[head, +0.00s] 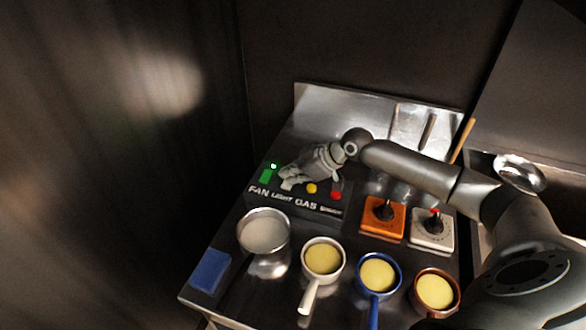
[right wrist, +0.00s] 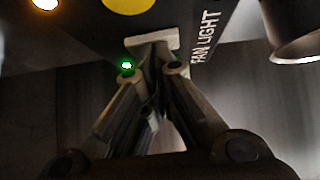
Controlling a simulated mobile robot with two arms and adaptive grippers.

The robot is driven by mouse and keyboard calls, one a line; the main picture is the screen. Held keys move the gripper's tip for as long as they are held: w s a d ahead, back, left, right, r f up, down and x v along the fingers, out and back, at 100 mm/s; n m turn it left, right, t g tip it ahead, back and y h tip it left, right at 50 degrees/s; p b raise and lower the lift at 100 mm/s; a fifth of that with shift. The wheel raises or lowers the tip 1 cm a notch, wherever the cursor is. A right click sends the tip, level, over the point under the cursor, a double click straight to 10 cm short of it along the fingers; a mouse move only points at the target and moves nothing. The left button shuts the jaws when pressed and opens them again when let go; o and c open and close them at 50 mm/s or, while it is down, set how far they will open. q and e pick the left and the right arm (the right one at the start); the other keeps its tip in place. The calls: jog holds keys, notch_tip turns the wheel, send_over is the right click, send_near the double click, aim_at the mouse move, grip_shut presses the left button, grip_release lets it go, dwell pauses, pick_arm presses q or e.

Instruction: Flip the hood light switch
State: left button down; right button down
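The control box (head: 318,205) stands at the back of the steel counter, with FAN, LIGHT and GAS labels on its front edge. A green switch (head: 267,174) sits above FAN, with a lit green lamp by it. In the right wrist view, a whitish piece (right wrist: 152,42), likely the light switch, is at the fingertips of my right gripper (right wrist: 157,58). The fingers are together with nothing seen between them. Contact and the switch's position are unclear. My left gripper is out of view.
A yellow button (head: 312,188) and a red button (head: 337,195) sit right of my gripper. A metal pot (head: 264,231) stands in front of the box, near a blue sponge-like block (head: 211,271). Several pans and orange (head: 383,230) and white (head: 448,242) units fill the right side.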

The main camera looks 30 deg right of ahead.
jog(key=shift+s+a+f, duration=0.1)
jog(key=shift+s, duration=0.05)
jog(key=v, duration=1.2)
dwell(0.3)
